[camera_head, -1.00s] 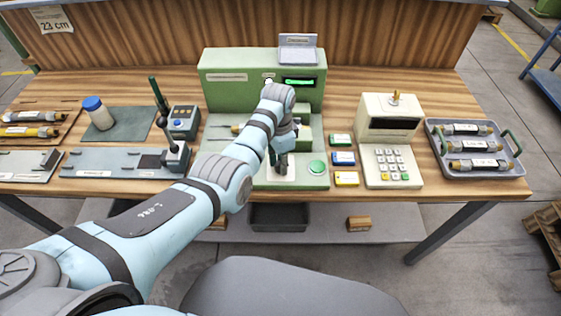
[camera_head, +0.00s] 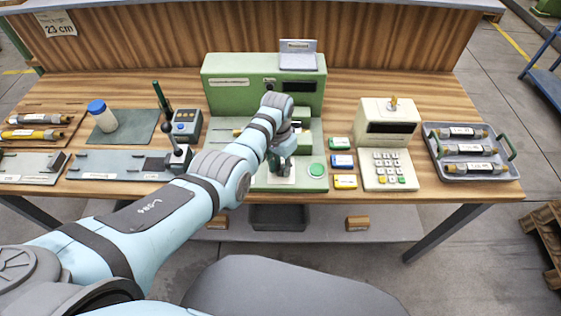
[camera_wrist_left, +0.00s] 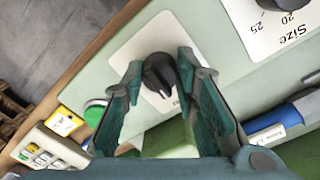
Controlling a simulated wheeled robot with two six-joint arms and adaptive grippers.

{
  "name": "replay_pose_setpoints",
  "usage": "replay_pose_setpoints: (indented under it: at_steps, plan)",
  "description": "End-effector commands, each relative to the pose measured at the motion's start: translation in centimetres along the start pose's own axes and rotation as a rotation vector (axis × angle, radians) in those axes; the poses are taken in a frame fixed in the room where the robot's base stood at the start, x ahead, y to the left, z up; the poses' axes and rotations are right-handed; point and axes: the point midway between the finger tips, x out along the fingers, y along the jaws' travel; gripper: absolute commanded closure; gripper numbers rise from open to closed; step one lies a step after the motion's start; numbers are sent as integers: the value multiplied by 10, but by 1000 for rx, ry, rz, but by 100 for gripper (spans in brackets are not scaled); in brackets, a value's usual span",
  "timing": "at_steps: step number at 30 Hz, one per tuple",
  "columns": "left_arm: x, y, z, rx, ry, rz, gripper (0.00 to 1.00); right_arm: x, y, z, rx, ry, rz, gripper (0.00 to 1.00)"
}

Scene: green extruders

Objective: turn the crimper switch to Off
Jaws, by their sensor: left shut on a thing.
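The green crimper (camera_head: 235,96) stands at the back middle of the table, and its display (camera_head: 298,87) is dark. Its black switch knob (camera_wrist_left: 158,76) sits on a white plate (camera_wrist_left: 128,58) in the left wrist view. My left gripper (camera_wrist_left: 161,67) is shut on the knob, one finger on each side. In the head view my left gripper (camera_head: 281,166) is low over the crimper's front base, and the arm hides part of the machine. The knob's label cannot be read. My right gripper is not in view.
A green button (camera_head: 317,170) is just right of the gripper. Small coloured boxes (camera_head: 342,161) and a keypad machine (camera_head: 389,115) stand further right, then a grey tray (camera_head: 470,178) with tubes. A lever tool (camera_head: 180,158) stands left. A size dial (camera_wrist_left: 277,5) is near the knob.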

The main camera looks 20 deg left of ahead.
Motion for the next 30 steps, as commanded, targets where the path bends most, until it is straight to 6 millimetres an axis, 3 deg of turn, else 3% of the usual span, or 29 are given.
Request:
replay_pose_setpoints:
  at_steps: [16,30]
  plan:
    - [-1,1,1,-468,22,1,100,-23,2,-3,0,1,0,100]
    - [0,0,1,-626,31,0,100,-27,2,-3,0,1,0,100]
